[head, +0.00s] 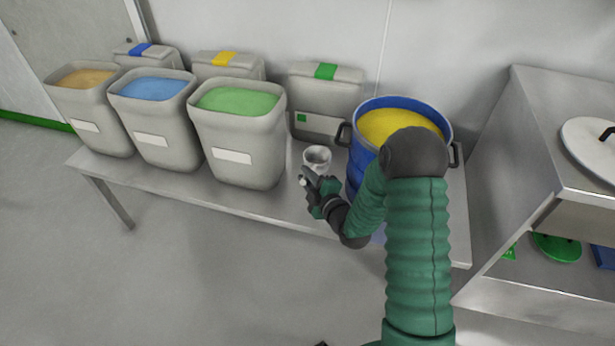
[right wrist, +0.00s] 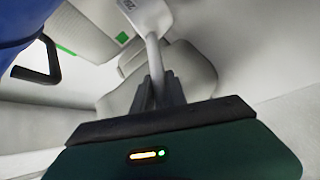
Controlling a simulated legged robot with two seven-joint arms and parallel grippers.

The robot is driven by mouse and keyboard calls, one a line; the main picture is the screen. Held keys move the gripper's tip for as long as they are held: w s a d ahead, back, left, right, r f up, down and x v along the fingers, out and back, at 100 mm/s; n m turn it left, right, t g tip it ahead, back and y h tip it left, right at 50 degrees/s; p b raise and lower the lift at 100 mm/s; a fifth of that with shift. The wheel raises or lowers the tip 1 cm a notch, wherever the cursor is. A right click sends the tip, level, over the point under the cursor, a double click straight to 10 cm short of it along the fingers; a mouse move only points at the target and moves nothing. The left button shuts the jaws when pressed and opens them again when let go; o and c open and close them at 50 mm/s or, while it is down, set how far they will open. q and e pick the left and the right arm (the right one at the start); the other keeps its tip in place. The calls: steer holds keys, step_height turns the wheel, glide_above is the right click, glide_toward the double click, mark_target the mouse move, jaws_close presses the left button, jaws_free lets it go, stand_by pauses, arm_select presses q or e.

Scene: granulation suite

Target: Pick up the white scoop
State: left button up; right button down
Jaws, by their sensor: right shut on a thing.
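The white scoop (head: 317,155) shows in the head view as a small pale cup just beyond the fingers of my right gripper (head: 309,178), between the green-filled bin and the blue drum. In the right wrist view, the two dark fingers of my right gripper (right wrist: 158,92) are shut on the handle of the white scoop (right wrist: 153,55). The scoop's bowl points away from the fingers. I cannot tell whether the scoop touches the table. My left gripper is not in view.
The steel table (head: 275,203) carries bins with orange (head: 88,110), blue (head: 153,120) and green contents (head: 237,130). A blue drum (head: 364,150) of yellow powder stands close to my right arm. Closed bins, including a green-tagged one (head: 323,100), line the wall. A steel cabinet (head: 530,130) is at right.

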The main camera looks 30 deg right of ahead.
step_height(320, 180, up, 5)
steer(key=shift+r+p, duration=0.1)
steer(key=shift+p, duration=1.05)
steer(key=s+a+p, duration=0.9)
steer(key=s+a, duration=0.3)
steer(key=a, duration=0.3)
steer(key=shift+s+f, duration=0.35)
steer(key=shift+f, duration=0.05)
